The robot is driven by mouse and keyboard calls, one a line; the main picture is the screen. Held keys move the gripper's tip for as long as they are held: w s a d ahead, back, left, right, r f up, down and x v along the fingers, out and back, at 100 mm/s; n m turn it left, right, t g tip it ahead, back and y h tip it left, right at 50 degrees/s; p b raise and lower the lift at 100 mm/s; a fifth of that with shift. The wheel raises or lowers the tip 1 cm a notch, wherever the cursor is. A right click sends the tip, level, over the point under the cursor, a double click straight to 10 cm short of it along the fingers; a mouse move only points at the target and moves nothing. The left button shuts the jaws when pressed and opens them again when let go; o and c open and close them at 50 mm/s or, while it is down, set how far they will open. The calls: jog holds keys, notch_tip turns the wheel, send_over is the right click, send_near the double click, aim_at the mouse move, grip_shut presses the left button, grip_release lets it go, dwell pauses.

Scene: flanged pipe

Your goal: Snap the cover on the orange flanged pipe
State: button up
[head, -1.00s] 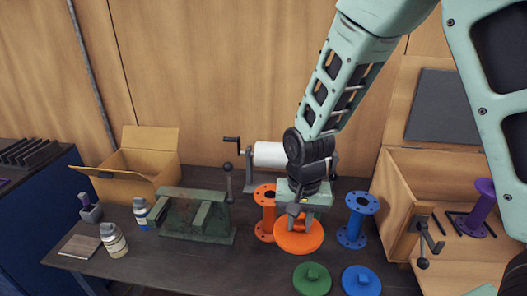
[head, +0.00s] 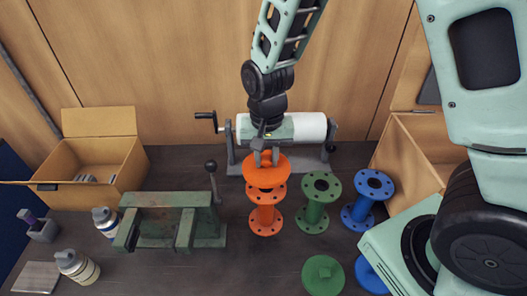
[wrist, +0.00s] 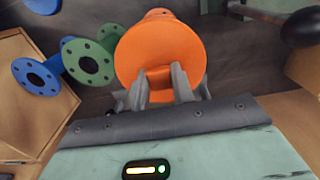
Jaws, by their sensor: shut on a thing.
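The orange flanged pipe (head: 265,213) stands upright on the dark table, left of a green and a blue flanged pipe. My gripper (head: 267,157) is shut on the orange cover (head: 266,172), a round disc. In the head view the cover appears just above and behind the orange pipe's top flange, overlapping it in the picture; I cannot tell whether they touch. In the wrist view the orange cover (wrist: 160,55) fills the space beyond the fingers (wrist: 162,82) and hides most of the orange pipe. Only a bit of orange flange (wrist: 158,13) shows past its edge.
The green pipe (head: 314,211) and blue pipe (head: 363,205) stand close on the right. A green cover (head: 322,275) and a partly hidden blue cover lie in front. A green vise-like fixture (head: 170,220) stands left. A white roller (head: 300,128) is behind, an open cardboard box (head: 95,150) far left.

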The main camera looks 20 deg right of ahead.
aim_at(266, 167)
jog(key=shift+f+b, duration=2.45)
jog(key=shift+f, duration=0.7)
jog(key=shift+s+f+p, duration=0.1)
jog(key=shift+f+p, duration=0.2)
jog(key=shift+f, duration=0.15)
dwell(1.8)
jog(key=o, duration=1.5)
jog(key=shift+r, duration=0.1)
jog(key=shift+r+p, duration=2.45)
jog(key=shift+r, duration=0.25)
